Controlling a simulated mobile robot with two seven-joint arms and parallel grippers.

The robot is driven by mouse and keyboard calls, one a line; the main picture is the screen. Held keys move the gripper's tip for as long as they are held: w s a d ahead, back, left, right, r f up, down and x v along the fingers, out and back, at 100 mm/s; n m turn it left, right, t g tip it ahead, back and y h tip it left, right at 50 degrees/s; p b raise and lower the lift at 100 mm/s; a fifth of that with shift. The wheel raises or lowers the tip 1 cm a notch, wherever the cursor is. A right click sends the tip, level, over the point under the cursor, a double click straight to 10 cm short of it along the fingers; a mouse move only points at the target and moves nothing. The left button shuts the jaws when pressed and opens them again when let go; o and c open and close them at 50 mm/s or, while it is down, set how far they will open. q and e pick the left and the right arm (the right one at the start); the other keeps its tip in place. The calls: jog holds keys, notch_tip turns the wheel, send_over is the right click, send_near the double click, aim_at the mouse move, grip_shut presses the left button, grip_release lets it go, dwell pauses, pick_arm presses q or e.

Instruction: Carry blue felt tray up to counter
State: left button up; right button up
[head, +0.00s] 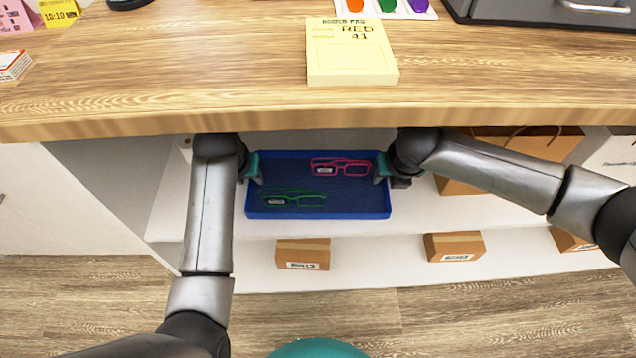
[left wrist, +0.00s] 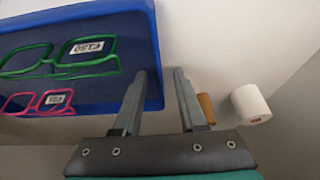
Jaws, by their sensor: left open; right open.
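The blue felt tray (head: 318,213) sits on the white shelf under the wooden counter (head: 200,80). Green glasses (head: 293,198) and pink-red glasses (head: 340,168) with small tags lie in it. My left gripper (head: 253,169) is open at the tray's left wall, and my right gripper (head: 383,169) is open at its right wall. In the left wrist view the tray's rim (left wrist: 154,50) reaches between the spread fingers of my left gripper (left wrist: 160,85); contact cannot be told. The right fingertips are partly hidden by the arm.
On the counter are a yellow pad (head: 352,60) reading RED 41, a card with coloured dots (head: 388,8), a grey case (head: 540,12) and a small box (head: 13,65). The counter edge overhangs the shelf. Cardboard boxes (head: 303,254) stand below. A white roll (left wrist: 251,104) is beyond the left gripper.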

pick_arm(q)
grip_shut()
pick_arm(e)
grip_shut()
pick_arm(q)
jog(key=shift+r, duration=0.15)
pick_arm(e)
jog(key=shift+r, duration=0.15)
